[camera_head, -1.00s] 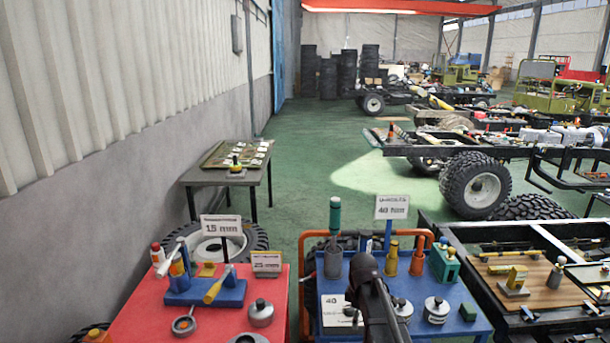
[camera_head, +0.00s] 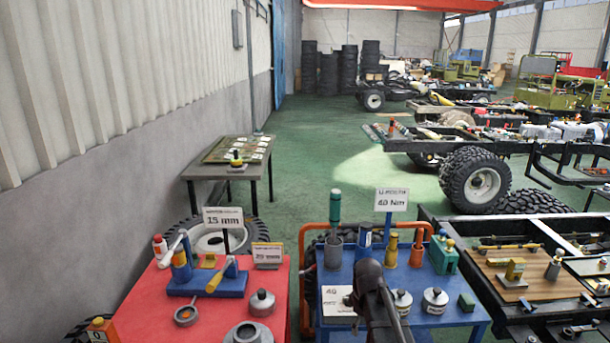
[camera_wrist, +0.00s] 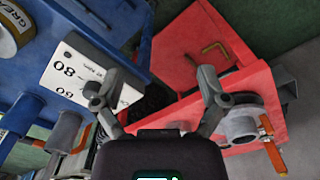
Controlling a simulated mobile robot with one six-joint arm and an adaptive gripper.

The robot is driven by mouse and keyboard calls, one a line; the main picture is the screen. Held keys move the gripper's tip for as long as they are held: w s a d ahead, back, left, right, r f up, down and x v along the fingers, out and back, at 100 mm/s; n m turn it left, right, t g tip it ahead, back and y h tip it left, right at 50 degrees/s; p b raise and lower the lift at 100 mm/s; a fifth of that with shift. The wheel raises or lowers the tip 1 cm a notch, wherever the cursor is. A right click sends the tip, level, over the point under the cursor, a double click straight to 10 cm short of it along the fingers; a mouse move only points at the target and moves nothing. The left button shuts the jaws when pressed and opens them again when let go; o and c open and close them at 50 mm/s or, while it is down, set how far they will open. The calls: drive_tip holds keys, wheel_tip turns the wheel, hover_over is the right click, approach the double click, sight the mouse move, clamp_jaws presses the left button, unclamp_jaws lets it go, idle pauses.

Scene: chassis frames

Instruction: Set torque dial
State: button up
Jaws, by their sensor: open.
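I cannot pick out the torque dial for certain. A sign (camera_head: 391,199) reading about 40 Nm stands on the blue table (camera_head: 455,318), with a white number card (camera_head: 338,301) in front of it. In the wrist view a white card (camera_wrist: 85,77) with a large number lies on blue. My gripper (camera_wrist: 153,92) is open and empty; its left finger overlaps this card, its right finger the red table. A grey round part (camera_wrist: 240,122) lies right of the right finger, near an orange rod. My dark arm hides part of the blue table in the head view.
The red table (camera_head: 145,318) stands left, holding a 15 mm sign (camera_head: 223,216), a blue block with tools and grey round parts. An orange rail (camera_head: 304,262) borders the blue table. A chassis frame (camera_head: 470,285) stands close right. Open green floor lies beyond.

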drive_tip(key=s+f+m+b, duration=0.2)
drive_tip(key=s+m, duration=0.8)
drive_tip(key=s, duration=0.2)
drive_tip(key=shift+d+f+b, duration=0.3)
drive_tip(key=shift+d+f, duration=0.05)
drive_tip(key=shift+d, duration=0.1)
